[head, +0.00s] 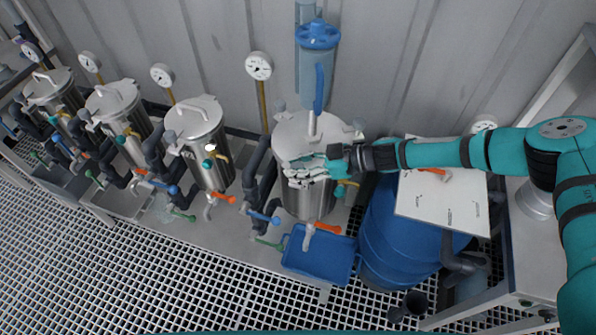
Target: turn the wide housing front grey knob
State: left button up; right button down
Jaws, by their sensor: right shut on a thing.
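The wide housing (304,207) is the steel vessel with a domed lid right of the row's middle, beneath a blue filter canister. My right arm reaches in from the right, and my right gripper (296,171) is at the upper front of this housing, just below the lid's rim. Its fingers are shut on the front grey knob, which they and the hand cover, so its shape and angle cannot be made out. My left gripper is not in view.
Narrower steel vessels (204,135) stand in a row to the left, with gauges behind. A blue bin (318,256) and orange-handled valve (328,228) are below the housing. A blue barrel (384,240) and white board (446,204) lie beneath my right arm.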

jog(key=shift+w+f+n+g+b, duration=0.1)
jog(key=shift+w+n+g+b, duration=0.05)
jog(key=shift+n+g+b, duration=1.25)
jog(key=shift+n+g, duration=0.2)
jog(key=shift+g, duration=0.2)
jog(key=shift+r, duration=0.2)
jog(key=c, duration=0.9)
grip_release()
jog(key=shift+a, duration=0.1)
jog(key=shift+c, duration=0.2)
jog(key=v, duration=1.2)
jog(key=shift+f, duration=0.15)
